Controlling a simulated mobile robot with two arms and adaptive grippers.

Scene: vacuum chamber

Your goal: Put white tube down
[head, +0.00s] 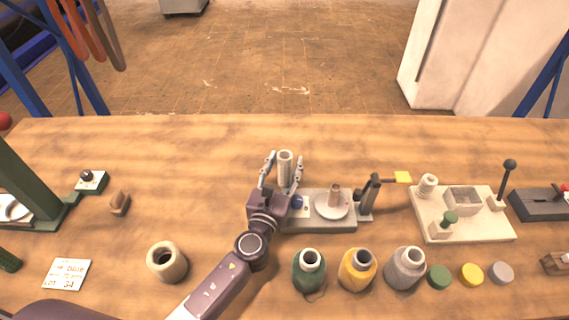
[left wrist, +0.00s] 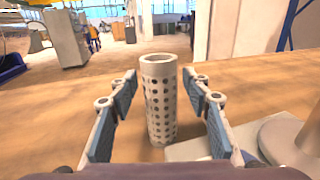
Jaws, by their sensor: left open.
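The white tube (head: 285,166) stands upright on the wooden table, just behind the left end of a grey fixture. In the left wrist view the tube (left wrist: 159,100) is hollow, with rows of dark holes in its side. My left gripper (head: 282,172) is open around it, one finger on each side. In the left wrist view the fingers of my left gripper (left wrist: 160,100) show gaps on both sides of the tube. The tube's lower end is partly hidden in the head view. My right gripper is not in view.
The grey fixture (head: 320,223) with a round plate and black clamp is right of my gripper. Green (head: 309,272), yellow (head: 357,270) and grey (head: 405,268) bottles stand in front. A beige ring-shaped cup (head: 167,262) is left of my arm. The table behind the tube is clear.

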